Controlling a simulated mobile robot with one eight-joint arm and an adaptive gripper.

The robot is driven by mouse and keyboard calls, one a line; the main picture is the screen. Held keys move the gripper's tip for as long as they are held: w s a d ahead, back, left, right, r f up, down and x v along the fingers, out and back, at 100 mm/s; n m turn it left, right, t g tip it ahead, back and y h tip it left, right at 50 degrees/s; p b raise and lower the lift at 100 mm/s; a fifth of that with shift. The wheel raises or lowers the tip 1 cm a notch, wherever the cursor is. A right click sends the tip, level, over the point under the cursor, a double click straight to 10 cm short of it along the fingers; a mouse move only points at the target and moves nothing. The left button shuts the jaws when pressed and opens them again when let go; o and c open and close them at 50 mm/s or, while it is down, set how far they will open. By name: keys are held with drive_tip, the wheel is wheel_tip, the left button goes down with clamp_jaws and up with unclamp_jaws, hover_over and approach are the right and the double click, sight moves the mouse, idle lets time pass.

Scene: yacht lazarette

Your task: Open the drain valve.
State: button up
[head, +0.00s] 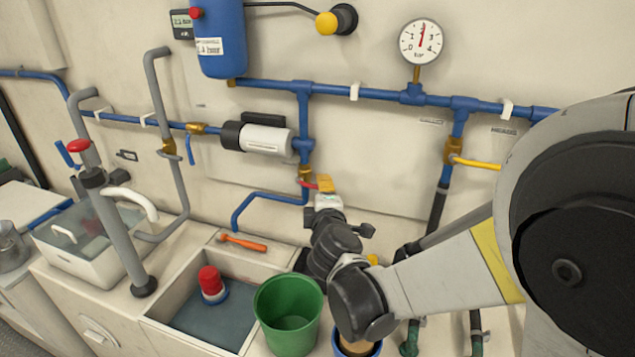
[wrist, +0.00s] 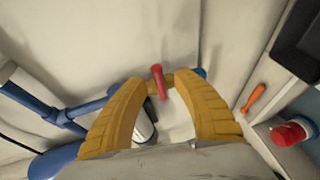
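A red valve lever (head: 311,185) sits on a brass fitting (head: 305,172) at the bottom of the vertical blue pipe in the head view. I cannot read a label that marks it as the drain valve. My gripper (head: 326,185) has its yellow fingers right beside this lever. In the wrist view the red lever (wrist: 158,82) stands in the gap between the two fingertips of my gripper (wrist: 162,77). The fingers are apart, with visible gaps at the lever's sides. The fingers and wrist hide part of the valve in the head view.
A yellow-handled valve (head: 478,162) is at the right and a blue-handled valve (head: 189,150) at the left. Below stand a green bucket (head: 290,313) and an open bin with a red-topped pump (head: 210,284). An orange screwdriver-like tool (head: 243,243) lies on the ledge.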

drive_tip(key=shift+w+f, duration=0.1)
drive_tip(key=shift+w, duration=0.7)
clamp_jaws()
